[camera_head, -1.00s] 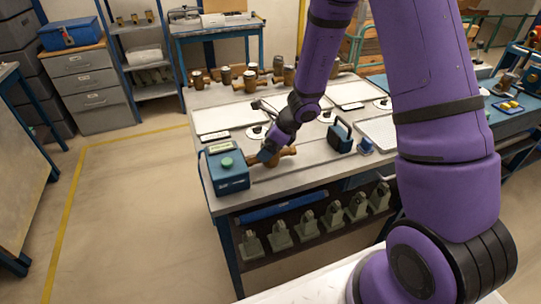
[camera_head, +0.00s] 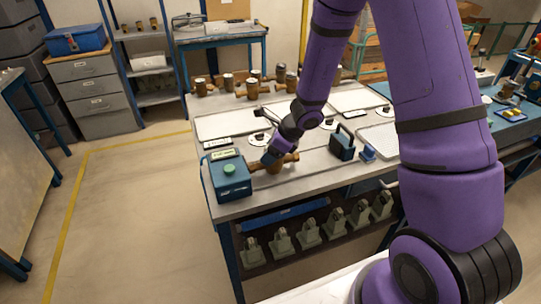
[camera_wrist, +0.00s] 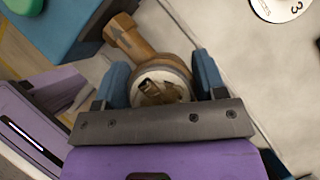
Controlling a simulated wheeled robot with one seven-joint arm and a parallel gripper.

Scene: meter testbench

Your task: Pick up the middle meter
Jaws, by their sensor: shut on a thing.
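A brass meter (camera_head: 287,159) with a pale round top sits at the front left of the bench, just right of a blue box with a green button (camera_head: 230,175). My gripper (camera_head: 273,158) comes down on it from above. In the wrist view the meter (camera_wrist: 135,42) lies between the two blue fingers of my gripper (camera_wrist: 163,77), which are shut on its round body. One brass pipe end points toward the blue box. Its underside is hidden, so I cannot tell whether it touches the bench. Several other brass meters (camera_head: 228,81) stand at the bench's back edge.
White trays (camera_head: 225,123) and round white discs (camera_head: 258,139) lie on the bench (camera_head: 320,178). A disc marked 3 (camera_wrist: 283,8) shows in the wrist view. A dark blue handled device (camera_head: 342,144) stands right of my gripper. Grey-green fixtures (camera_head: 281,240) fill the shelf below.

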